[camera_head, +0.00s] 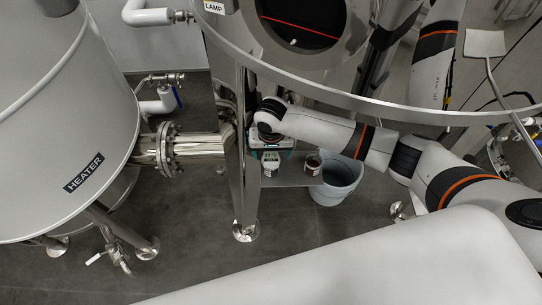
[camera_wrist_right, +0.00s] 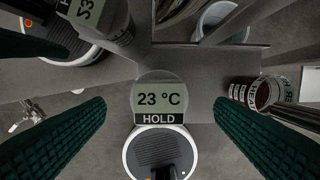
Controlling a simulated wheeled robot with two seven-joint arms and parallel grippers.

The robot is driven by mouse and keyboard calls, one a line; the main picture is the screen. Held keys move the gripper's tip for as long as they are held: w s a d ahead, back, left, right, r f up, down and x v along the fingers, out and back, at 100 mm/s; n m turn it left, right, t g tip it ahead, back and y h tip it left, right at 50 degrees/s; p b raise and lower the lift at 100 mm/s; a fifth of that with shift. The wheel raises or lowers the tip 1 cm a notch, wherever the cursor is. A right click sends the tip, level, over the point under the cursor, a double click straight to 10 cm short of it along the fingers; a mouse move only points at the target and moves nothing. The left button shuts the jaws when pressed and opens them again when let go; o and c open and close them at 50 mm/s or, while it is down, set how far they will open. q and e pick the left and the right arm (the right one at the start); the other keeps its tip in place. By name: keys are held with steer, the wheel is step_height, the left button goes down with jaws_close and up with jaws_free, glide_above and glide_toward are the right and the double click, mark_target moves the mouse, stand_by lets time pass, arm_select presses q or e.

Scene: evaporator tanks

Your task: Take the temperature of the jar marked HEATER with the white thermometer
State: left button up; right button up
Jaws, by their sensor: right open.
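The white thermometer (camera_wrist_right: 159,122) faces me in the right wrist view, its display reading 23 °C above the word HOLD. It shows in the head view too (camera_head: 270,167), on a grey shelf. My right gripper (camera_wrist_right: 160,106) is open, its green pads to either side of the thermometer and apart from it. In the head view the right gripper (camera_head: 270,146) is partly hidden by its wrist. A jar (camera_wrist_right: 262,92) with reddish-brown contents and a lettered label stands right of the thermometer, and also in the head view (camera_head: 313,164). I cannot read its label fully. My left gripper is out of view.
A second device with a display (camera_wrist_right: 92,15) stands at the upper left of the wrist view. A grey bucket (camera_head: 337,180) is right of the shelf (camera_head: 291,178). A large tank (camera_head: 60,120) marked HEATER and a metal leg (camera_head: 243,190) stand to the left.

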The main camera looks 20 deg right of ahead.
mark_target(271, 158)
steer(key=shift+w+f, duration=0.15)
steer(key=shift+f, duration=1.15)
steer(key=c, duration=1.1)
steer(key=shift+r, duration=0.1)
steer(key=shift+r+b, duration=0.15)
steer(key=shift+b, duration=0.15)
step_height(271, 158, up, 6)
steer(key=shift+r+b, duration=0.25)
steer(key=shift+b, duration=0.5)
steer(key=s+a+b, duration=0.1)
steer(key=s+a, duration=0.2)
steer(key=s, duration=0.6)
steer(key=s+a+b, duration=0.2)
steer(key=s+a, duration=0.1)
steer(key=s, duration=0.6)
steer(key=r+p, duration=0.2)
steer(key=p, duration=0.1)
steer(key=r+p, duration=0.2)
steer(key=p, duration=0.1)
steer(key=s+r+p, duration=0.1)
steer(key=r+p, duration=0.2)
steer(key=p, duration=0.1)
